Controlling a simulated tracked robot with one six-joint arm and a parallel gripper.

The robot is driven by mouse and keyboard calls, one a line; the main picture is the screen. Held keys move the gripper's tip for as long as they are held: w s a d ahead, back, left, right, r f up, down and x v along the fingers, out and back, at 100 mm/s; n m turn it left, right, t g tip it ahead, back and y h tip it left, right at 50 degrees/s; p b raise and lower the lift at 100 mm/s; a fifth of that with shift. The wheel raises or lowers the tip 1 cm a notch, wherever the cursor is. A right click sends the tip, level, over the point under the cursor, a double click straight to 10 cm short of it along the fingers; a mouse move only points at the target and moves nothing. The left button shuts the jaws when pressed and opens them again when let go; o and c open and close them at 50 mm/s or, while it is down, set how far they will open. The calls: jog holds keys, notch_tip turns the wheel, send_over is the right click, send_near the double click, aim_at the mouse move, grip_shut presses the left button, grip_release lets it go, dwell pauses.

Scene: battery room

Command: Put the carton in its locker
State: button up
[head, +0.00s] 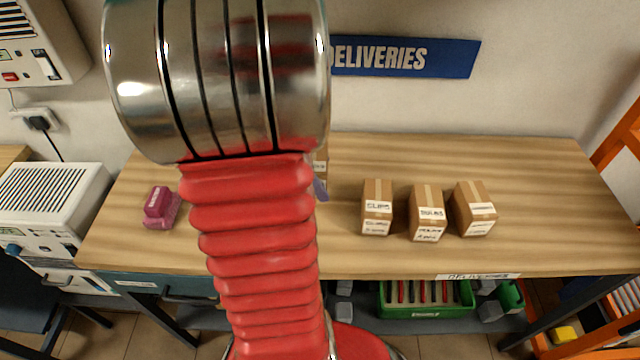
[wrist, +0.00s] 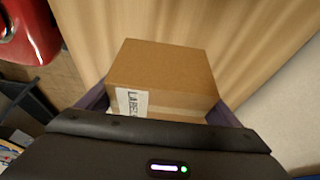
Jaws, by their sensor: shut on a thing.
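My gripper (wrist: 160,108) is shut on a brown cardboard carton (wrist: 165,75), with a purple finger on each side of it. A white label on the carton's near face starts with "LABE"; the rest is hard to read. In the head view my arm hides most of the gripper; a bit of a purple finger (head: 320,190) and a sliver of carton (head: 320,164) show at its right edge. The carton is over or on the wooden table; I cannot tell whether it touches the top. No locker shows in either view.
Three similar cartons stand on the table (head: 540,240) to the right: one marked CLIPS (head: 377,193), a middle one (head: 427,200) and a right one (head: 474,195). A maroon stamp-like object (head: 160,205) lies left. A DELIVERIES sign (head: 405,57) hangs behind. A green crate (head: 427,311) sits below.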

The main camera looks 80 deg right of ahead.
jog(key=shift+r, duration=1.75)
